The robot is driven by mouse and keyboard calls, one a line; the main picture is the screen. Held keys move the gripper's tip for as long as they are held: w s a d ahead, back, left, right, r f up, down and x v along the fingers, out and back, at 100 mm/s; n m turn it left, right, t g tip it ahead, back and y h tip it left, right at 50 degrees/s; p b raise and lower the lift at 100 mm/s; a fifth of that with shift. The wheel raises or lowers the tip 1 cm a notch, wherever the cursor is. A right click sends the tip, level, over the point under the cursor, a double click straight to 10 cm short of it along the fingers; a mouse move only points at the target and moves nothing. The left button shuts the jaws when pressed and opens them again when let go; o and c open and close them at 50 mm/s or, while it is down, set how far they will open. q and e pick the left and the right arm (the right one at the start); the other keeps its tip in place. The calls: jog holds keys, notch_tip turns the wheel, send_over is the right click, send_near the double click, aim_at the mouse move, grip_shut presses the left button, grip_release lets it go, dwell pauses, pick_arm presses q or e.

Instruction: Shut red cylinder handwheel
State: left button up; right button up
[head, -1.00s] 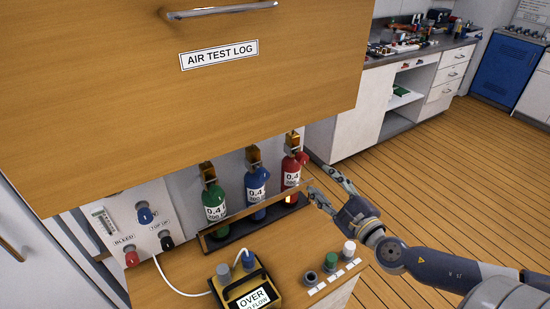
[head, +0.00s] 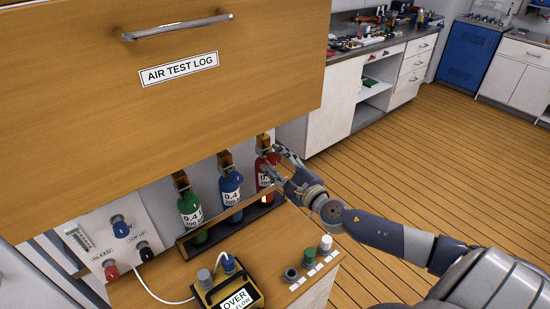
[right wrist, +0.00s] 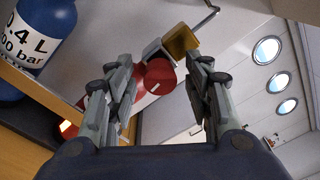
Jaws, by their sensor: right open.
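The red cylinder (head: 264,178) stands upright at the right end of the rack, partly hidden by my right gripper. It carries a white label and has a brass valve block (head: 264,142) on top. My right gripper (head: 272,160) is open at the cylinder's upper right side. In the right wrist view, the red round handwheel (right wrist: 159,76) shows between the open fingers (right wrist: 160,95), nearer the left one. The brass block also shows there (right wrist: 181,40). I cannot tell whether a finger touches the wheel. My left gripper is out of view.
The blue cylinder (head: 230,187) and green cylinder (head: 190,209) stand left of the red one, behind a low wooden rail. The AIR TEST LOG cabinet (head: 200,110) overhangs them. A yellow meter (head: 232,294) and small knobs are in front. Floor at right is clear.

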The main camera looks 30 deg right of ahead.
jog(key=shift+w+a, duration=0.1)
jog(key=shift+w, duration=0.5)
jog(key=c, duration=1.1)
jog(key=shift+m, duration=0.3)
